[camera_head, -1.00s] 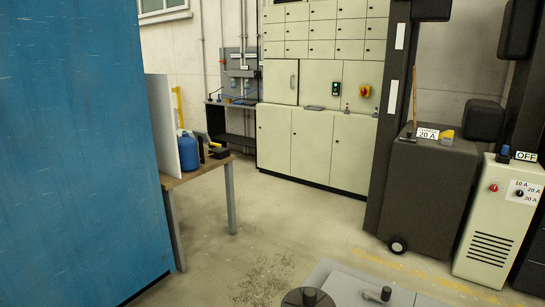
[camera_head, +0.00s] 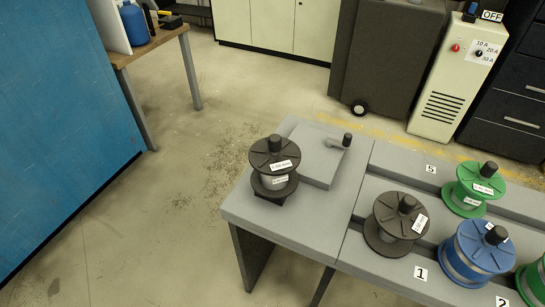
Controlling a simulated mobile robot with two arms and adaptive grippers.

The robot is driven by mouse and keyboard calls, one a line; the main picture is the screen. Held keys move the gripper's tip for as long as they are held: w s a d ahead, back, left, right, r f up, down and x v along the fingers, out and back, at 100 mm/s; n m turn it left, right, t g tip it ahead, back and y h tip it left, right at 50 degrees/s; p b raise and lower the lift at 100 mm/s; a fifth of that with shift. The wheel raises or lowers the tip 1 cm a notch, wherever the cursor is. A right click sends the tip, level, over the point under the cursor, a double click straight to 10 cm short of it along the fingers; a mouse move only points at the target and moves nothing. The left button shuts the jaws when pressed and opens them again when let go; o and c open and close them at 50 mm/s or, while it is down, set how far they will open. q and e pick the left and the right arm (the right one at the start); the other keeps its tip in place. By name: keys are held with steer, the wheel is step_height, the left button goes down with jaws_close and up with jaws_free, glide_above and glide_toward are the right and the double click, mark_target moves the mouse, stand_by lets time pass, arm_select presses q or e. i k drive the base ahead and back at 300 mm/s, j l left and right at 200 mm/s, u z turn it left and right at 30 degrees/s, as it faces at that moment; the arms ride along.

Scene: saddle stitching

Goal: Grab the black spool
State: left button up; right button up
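Two black spools with grey winding and white labels are in the head view. One black spool (camera_head: 274,165) stands upright on a small dark base near the left end of the grey table (camera_head: 262,221). The other black spool (camera_head: 397,222) stands upright in the tray section behind the label "1". Each has a dark knob on top. Neither of my grippers is in view.
A blue spool (camera_head: 470,252) and a green spool (camera_head: 474,188) stand right of the second black spool, with another green spool cut off at the right edge. A raised grey block with a crank handle (camera_head: 338,142) is beside the left black spool. A blue panel (camera_head: 60,110) fills the left. The floor between is clear.

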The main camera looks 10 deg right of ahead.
mark_target(274, 158)
steer(key=k+j, duration=0.1)
steer(key=j, duration=0.35)
steer(key=k+j, duration=0.1)
steer(key=j, duration=0.35)
steer(key=k+j+z, duration=0.1)
steer(key=j, duration=0.3)
